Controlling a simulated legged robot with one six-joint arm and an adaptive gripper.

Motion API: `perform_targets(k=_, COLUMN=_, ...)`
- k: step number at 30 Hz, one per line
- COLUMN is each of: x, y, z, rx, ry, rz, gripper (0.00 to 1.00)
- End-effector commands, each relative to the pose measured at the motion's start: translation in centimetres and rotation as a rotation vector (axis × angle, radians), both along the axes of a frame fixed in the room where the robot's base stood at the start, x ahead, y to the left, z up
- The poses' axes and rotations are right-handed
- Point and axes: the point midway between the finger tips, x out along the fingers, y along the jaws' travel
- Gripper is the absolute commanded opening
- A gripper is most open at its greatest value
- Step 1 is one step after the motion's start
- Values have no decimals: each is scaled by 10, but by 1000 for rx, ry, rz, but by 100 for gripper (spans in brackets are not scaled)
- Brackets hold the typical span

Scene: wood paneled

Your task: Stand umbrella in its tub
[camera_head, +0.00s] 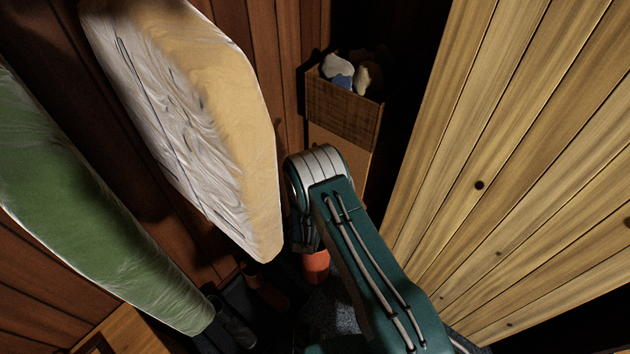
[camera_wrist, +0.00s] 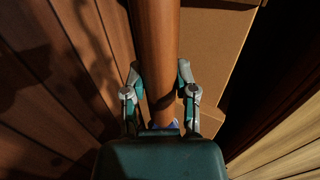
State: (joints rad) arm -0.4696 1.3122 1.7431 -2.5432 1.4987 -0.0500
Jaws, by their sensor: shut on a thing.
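A long, smooth orange-brown shaft, which looks like the closed umbrella (camera_wrist: 155,45), runs up the middle of the wrist view. My gripper (camera_wrist: 160,78) is shut on it, one finger on each side. A small blue patch (camera_wrist: 174,125) shows at the shaft's lower end, close to my palm. In the head view an orange-red piece (camera_head: 316,266) shows just below the end of my arm; it seems to be part of the same thing. My fingers are hidden there by the arm. I cannot make out the tub for sure in either view.
A white-and-yellow padded item (camera_head: 190,110) and a green one (camera_head: 80,200) hang or lean at left. Dark boots (camera_head: 234,328) stand below. A pale plank wall (camera_head: 520,170) closes the right.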

Motion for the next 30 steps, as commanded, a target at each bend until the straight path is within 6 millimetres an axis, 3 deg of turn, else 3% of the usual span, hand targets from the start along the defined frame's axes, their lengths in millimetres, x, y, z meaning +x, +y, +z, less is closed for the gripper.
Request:
perform_targets(k=12, x=0, y=0, z=-28, rx=0, ry=-1, rz=0, gripper=0)
perform_targets(k=27, x=0, y=0, z=-35, rx=1, ry=-2, rz=0, gripper=0)
perform_targets(k=28, x=0, y=0, z=-35, rx=1, ry=-2, rz=0, gripper=46)
perform_targets(k=30, x=0, y=0, z=-35, rx=1, ry=-2, rz=0, gripper=77)
